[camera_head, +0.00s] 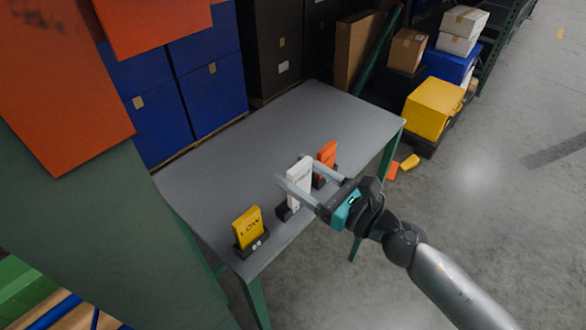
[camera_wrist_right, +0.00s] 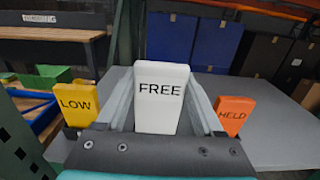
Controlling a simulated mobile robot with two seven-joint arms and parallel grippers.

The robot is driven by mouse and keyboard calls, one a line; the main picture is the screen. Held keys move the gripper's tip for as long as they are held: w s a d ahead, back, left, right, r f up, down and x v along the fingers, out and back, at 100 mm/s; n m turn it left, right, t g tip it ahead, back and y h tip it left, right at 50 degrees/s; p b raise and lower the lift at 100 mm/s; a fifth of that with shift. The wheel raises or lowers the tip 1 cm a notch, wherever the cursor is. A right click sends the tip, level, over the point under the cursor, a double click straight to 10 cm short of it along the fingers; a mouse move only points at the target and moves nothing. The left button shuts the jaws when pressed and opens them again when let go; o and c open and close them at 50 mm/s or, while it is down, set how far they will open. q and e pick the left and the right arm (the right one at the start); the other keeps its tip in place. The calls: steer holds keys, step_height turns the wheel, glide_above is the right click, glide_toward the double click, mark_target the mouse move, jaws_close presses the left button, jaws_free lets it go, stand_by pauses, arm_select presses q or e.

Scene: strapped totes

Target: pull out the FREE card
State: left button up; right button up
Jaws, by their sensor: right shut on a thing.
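The white FREE card (camera_head: 300,181) stands upright in a dark holder (camera_head: 286,211) near the table's front edge. It also shows in the right wrist view (camera_wrist_right: 162,97), centred between the fingers with its lettering facing the camera. My right gripper (camera_head: 294,176) is shut on the FREE card, one finger on each side. The card's lower part is hidden by the gripper body in the wrist view. Whether the card still sits in its holder is hard to tell. My left gripper is not in view.
A yellow LOW card (camera_head: 247,226) stands in a holder to the left. An orange HELD card (camera_head: 326,156) stands close on the right, beside a finger. The grey table (camera_head: 290,120) is clear behind them. Blue and black totes stand beyond it.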

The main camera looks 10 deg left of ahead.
steer(key=shift+b+v, duration=0.9)
steer(key=shift+v, duration=1.8)
steer(key=shift+b+v, duration=0.65)
steer(key=shift+v, duration=0.65)
